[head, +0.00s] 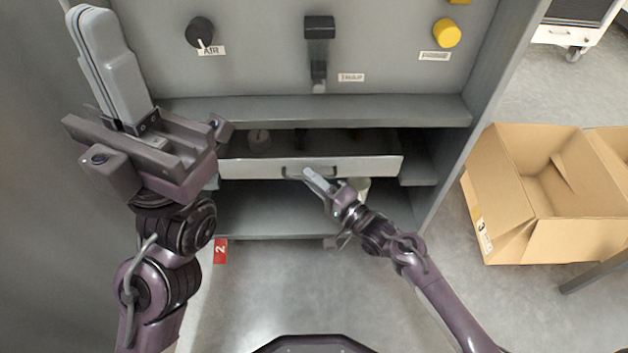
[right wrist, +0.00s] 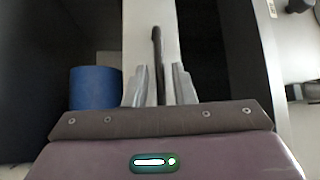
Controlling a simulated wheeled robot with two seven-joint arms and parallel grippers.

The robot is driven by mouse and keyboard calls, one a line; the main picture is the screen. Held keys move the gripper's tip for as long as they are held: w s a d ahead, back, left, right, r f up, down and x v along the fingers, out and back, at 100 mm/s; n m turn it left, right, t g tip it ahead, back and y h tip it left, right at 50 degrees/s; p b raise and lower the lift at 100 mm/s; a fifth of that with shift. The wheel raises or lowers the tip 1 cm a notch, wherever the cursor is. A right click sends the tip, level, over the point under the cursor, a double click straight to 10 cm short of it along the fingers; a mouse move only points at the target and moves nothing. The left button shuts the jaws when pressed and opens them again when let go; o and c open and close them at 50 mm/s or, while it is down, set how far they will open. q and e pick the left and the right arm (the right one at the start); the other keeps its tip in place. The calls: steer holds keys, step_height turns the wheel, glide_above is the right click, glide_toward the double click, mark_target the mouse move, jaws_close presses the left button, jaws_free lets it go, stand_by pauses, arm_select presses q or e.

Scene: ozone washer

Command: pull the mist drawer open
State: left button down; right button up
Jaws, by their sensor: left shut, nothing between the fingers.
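The mist drawer (head: 240,168) is a wide, pale-fronted drawer in the grey cabinet. Its inside shows behind the front panel, so it stands at least partly out. Its dark bar handle (head: 291,172) is at the middle of the front and also shows in the right wrist view (right wrist: 157,45). My right gripper (head: 312,178) is at the handle. In the right wrist view its two fingers (right wrist: 160,70) stand apart on either side of the bar, with a gap visible. My left gripper (head: 84,14) is shut and empty, raised at the upper left, away from the drawer.
Above the drawer, the panel carries a black AIR knob (head: 201,31), a black lever (head: 319,45) and a yellow knob (head: 446,33). A blue cylinder (right wrist: 95,88) shows left of the right fingers. An open cardboard box (head: 500,195) stands on the floor at right.

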jaws_close()
